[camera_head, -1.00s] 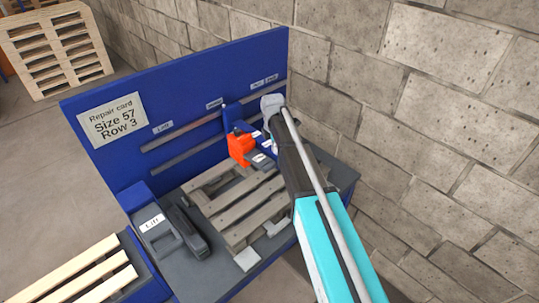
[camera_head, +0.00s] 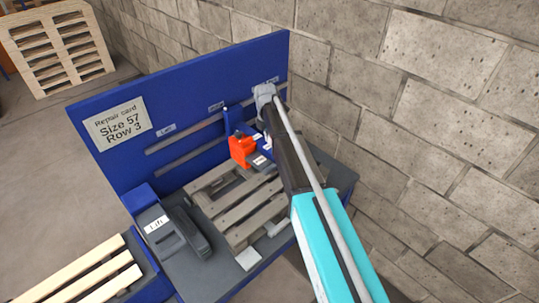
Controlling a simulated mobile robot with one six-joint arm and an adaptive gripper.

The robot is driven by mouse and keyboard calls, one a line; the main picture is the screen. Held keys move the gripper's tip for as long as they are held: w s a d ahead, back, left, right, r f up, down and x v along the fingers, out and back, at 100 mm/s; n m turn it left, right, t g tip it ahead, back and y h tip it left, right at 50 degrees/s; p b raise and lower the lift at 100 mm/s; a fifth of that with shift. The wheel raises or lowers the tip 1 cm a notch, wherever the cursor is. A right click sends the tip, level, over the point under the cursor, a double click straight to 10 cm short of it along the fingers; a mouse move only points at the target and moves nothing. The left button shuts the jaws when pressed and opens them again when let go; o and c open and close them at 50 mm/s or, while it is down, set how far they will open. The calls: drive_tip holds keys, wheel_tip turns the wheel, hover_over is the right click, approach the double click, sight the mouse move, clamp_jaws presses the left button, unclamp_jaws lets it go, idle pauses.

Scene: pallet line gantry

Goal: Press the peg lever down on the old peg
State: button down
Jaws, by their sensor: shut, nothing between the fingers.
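My arm reaches up from the lower right, and its grey wrist (camera_head: 264,95) is in front of the right part of the blue back board. The fingers of my gripper do not show; they seem hidden behind the wrist and forearm. An orange-red block (camera_head: 241,148) stands at the back of the bench, beside a thin blue upright (camera_head: 226,119). Small blue parts with white labels lie right of it, partly covered by my arm. I cannot tell which part is the peg lever or the old peg. A grey worn pallet (camera_head: 247,208) lies in front of them.
A dark grey handle (camera_head: 190,232) is beside a "Lift" label (camera_head: 155,224) at the bench's left. Pale slats (camera_head: 85,272) lie at lower left. A block wall (camera_head: 440,110) closes the right.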

sight(271, 168)
drive_tip(key=shift+f, duration=0.15)
drive_tip(key=f+b, duration=1.3)
drive_tip(key=shift+s+d+f+b, duration=0.3)
drive_tip(key=shift+s+b, duration=0.1)
idle(0.3)
drive_tip(key=shift+d, duration=0.15)
idle(0.4)
